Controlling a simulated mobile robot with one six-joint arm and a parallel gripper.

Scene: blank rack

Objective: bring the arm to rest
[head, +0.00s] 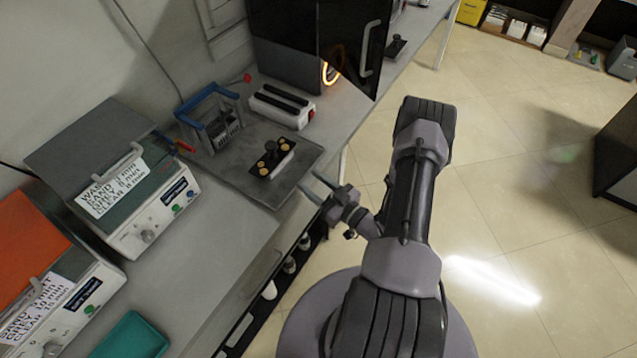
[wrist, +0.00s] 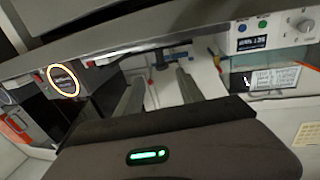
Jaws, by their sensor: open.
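My gripper (head: 319,189) is at the end of my folded arm, just off the front edge of the grey bench (head: 228,240). Its two fingers are apart and nothing is between them in the head view. The wrist view also shows the two fingers of my gripper (wrist: 168,90) spread, pointing toward the bench. A dark grey mat (head: 222,172) lies on the bench close to the fingertips. On the mat is a small black block with yellow round parts and a black knob (head: 270,158).
A blue-handled rack (head: 212,118) and a white device with black slots (head: 282,104) stand by the mat. A dark cabinet has its door (head: 352,45) open over the bench edge. Two lidded baths (head: 135,205) and a green tray (head: 132,338) are leftward.

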